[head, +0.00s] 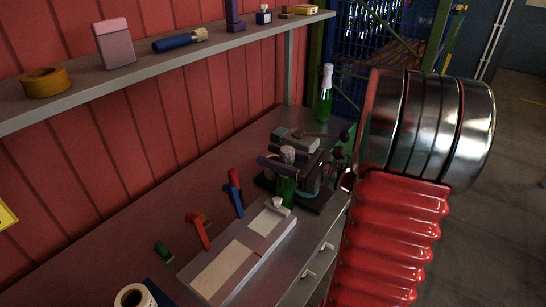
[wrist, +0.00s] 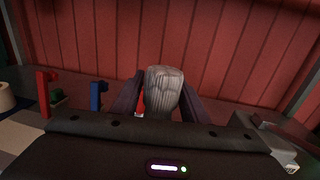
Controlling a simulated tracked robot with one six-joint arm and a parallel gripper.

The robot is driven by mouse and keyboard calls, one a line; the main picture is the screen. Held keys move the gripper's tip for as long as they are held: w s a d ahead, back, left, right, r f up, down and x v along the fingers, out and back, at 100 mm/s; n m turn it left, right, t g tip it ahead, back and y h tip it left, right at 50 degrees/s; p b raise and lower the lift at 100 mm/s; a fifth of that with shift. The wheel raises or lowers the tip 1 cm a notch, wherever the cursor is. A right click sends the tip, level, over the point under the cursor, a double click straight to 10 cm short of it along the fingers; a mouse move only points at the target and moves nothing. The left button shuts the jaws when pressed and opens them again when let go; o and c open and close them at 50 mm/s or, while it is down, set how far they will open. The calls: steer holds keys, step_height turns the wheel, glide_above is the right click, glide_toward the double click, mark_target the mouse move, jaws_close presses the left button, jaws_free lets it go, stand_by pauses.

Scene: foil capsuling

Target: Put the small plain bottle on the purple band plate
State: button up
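My gripper (head: 272,157) is low over the bench, with its two dark fingers on either side of a pale, ribbed bottle top (wrist: 165,88). In the wrist view my gripper (wrist: 163,92) shows a thin reddish gap beside the top's left side; whether the fingers press on it is unclear. In the head view a green bottle (head: 286,190) with this pale top stands upright on the bench by the fingers. A taller green bottle (head: 324,103) with a white-foiled neck stands at the back. I cannot make out a purple band plate.
A pale tray (head: 262,250) lies in front of the gripper. Red clamps (head: 199,230) and a blue clamp (head: 234,199) stand on its left, with a tape roll (head: 133,297) at the near edge. A loaded shelf (head: 160,66) runs along the red wall.

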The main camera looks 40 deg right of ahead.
steer(key=shift+o, duration=0.6)
steer(key=shift+r, duration=0.1)
steer(key=v, duration=1.2)
